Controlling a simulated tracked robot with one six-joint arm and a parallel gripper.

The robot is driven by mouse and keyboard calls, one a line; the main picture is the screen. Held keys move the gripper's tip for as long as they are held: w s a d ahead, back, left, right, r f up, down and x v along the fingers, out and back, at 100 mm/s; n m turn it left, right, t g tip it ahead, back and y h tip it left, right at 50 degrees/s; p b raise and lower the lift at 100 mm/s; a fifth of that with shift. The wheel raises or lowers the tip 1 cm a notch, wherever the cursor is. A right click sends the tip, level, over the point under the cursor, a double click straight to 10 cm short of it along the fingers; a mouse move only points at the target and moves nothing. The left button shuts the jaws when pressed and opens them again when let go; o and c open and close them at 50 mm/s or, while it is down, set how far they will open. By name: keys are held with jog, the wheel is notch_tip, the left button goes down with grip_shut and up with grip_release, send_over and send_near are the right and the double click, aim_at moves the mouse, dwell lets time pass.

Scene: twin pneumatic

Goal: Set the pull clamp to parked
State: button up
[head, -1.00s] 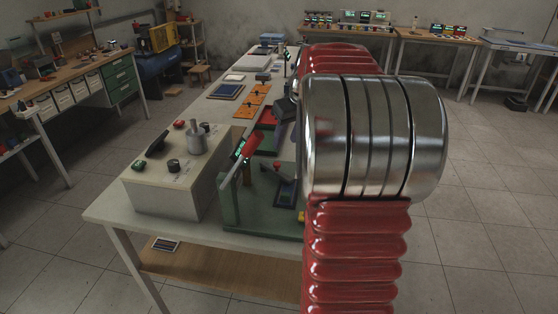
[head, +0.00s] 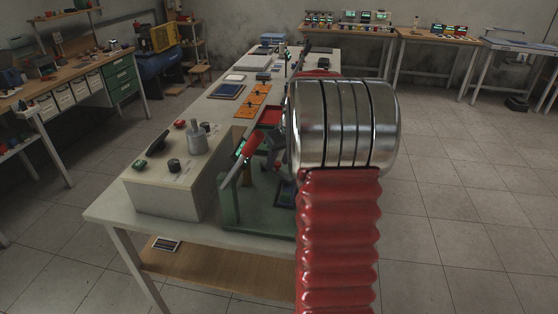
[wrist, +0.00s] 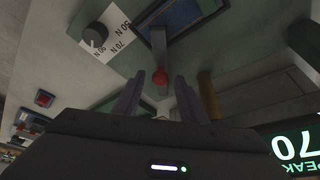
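A grey lever with a red knob (wrist: 160,78) stands out from the green fixture in the wrist view. It looks like the pull clamp's lever, but I cannot be sure. My gripper (wrist: 159,92) is open, with its two fingers apart and the red knob between or just beyond their tips. I see no firm contact. In the head view a red-handled lever (head: 253,145) leans over the green fixture (head: 229,204). My gripper is mostly hidden there behind my own arm.
A dial (wrist: 94,36) marked 50 N and 70 N sits by the lever. A lit display (wrist: 297,150) reads PEAK 70. A beige control box (head: 170,190) stands left of the fixture. An orange plate (head: 252,100) lies behind on the table.

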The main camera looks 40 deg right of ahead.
grip_shut()
dwell(0.4)
